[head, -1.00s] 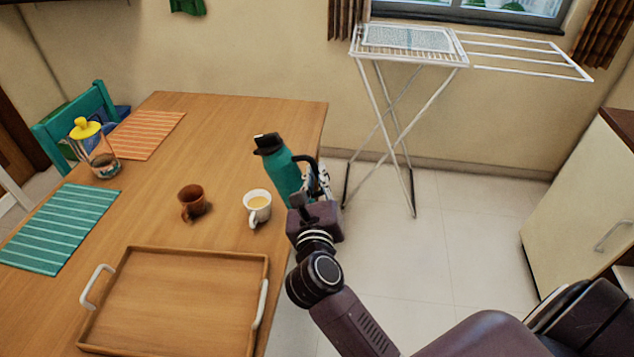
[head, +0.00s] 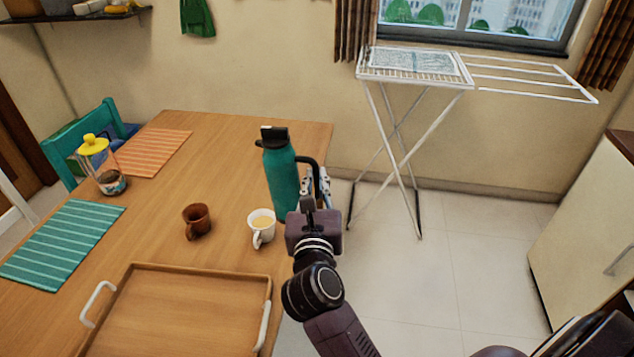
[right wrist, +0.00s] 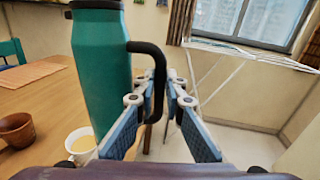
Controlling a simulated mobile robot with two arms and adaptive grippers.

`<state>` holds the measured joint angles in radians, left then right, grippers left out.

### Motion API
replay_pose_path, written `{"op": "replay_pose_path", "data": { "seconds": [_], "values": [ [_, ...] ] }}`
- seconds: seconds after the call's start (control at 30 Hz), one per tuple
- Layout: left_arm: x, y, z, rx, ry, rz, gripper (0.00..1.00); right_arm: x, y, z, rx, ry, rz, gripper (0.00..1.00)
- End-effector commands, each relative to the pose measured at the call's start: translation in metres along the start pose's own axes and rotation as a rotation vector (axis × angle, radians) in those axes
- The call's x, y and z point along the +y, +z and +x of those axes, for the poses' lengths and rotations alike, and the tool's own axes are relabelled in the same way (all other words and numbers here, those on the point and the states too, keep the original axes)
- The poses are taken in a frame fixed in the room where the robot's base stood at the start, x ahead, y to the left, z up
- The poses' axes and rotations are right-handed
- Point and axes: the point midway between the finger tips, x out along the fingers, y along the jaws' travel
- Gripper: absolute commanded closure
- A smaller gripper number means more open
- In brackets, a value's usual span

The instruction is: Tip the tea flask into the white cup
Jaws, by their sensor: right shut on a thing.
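The tea flask (head: 280,175) is teal with a dark lid and a black side handle. It is upright near the right edge of the table, just behind and right of the white cup. The white cup (head: 262,230) stands upright on the table and holds a pale yellow-brown liquid. My right gripper (head: 318,185) is at the flask's handle, shut on it; in the right wrist view its fingers (right wrist: 160,105) lie on both sides of the handle. The flask (right wrist: 102,80) and cup (right wrist: 80,142) also show there. Whether the flask's base touches the table is unclear. My left gripper is not in view.
A brown cup (head: 197,220) stands left of the white cup. A wooden tray (head: 200,268) lies in front. A yellow-lidded glass press (head: 108,175) and striped mats (head: 62,245) are at the left. A drying rack (head: 415,85) stands behind on the floor.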

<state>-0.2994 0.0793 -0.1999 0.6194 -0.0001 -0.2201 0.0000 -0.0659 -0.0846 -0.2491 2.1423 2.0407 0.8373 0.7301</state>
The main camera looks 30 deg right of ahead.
Motion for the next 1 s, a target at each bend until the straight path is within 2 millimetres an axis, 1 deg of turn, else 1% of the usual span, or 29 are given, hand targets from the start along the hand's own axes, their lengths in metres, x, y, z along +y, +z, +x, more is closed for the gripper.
{"op": "replay_pose_path", "data": {
  "seconds": [0.23,0.63,0.73,1.0],
  "values": [
    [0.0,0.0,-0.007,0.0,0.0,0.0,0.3,-0.001,0.011,0.0,-0.007,0.0,0.011,1.0],
    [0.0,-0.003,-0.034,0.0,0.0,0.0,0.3,-0.004,0.049,-0.001,-0.02,0.001,0.074,1.0],
    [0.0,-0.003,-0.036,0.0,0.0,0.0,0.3,-0.004,0.053,-0.001,-0.021,0.001,0.083,1.0],
    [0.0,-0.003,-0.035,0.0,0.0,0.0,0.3,-0.004,0.052,-0.001,-0.022,0.001,0.083,1.0]
  ]
}}
